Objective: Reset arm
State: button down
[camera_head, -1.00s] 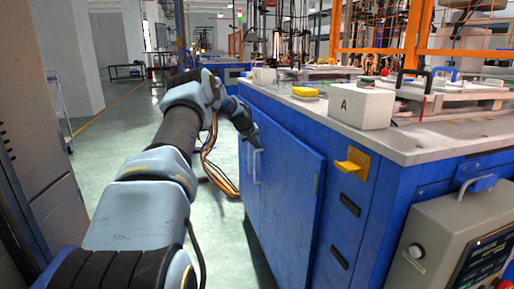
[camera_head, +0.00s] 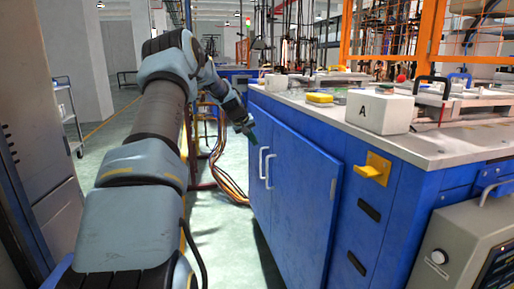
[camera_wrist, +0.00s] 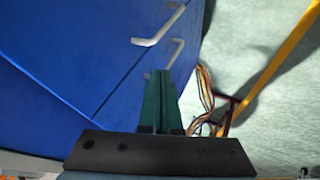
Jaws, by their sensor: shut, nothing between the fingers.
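My gripper (camera_head: 250,132) is at the left of the blue cabinet, in front of and a little above its door handles in the head view. Its two green fingers (camera_wrist: 160,100) are together in the wrist view, with nothing between them. Two white door handles (camera_head: 266,167) are on the blue cabinet doors (camera_head: 300,200), and both doors look closed. The handles (camera_wrist: 160,28) also show beyond the fingertips in the wrist view. I cannot tell the exact gap between the fingers and the handles, but the gripper appears apart from them.
On the cabinet's worktop (camera_head: 440,145) stand a white box marked A (camera_head: 380,110) and a yellow block (camera_head: 320,98). A yellow bracket (camera_head: 374,169) juts from the cabinet side. Cables (camera_head: 228,178) hang behind my gripper. A grey cabinet (camera_head: 30,120) stands at the left; open floor lies between.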

jog(key=s+a+f+m+g+y, duration=0.15)
jog(key=s+a, duration=0.35)
jog(key=s, duration=1.1)
jog(key=s+a+g+y, duration=0.15)
jog(key=s+a, duration=0.25)
jog(key=s, duration=1.1)
jog(key=s+a+f+g+y, duration=0.15)
jog(key=s+a, duration=0.35)
jog(key=s, duration=1.1)
notch_tip(320, 180, up, 16)
jog(key=w+p, duration=0.1)
jog(key=p, duration=1.4)
jog(key=shift+d+t, duration=0.15)
jog(key=shift+t, duration=0.2)
jog(key=shift+w+r, duration=0.1)
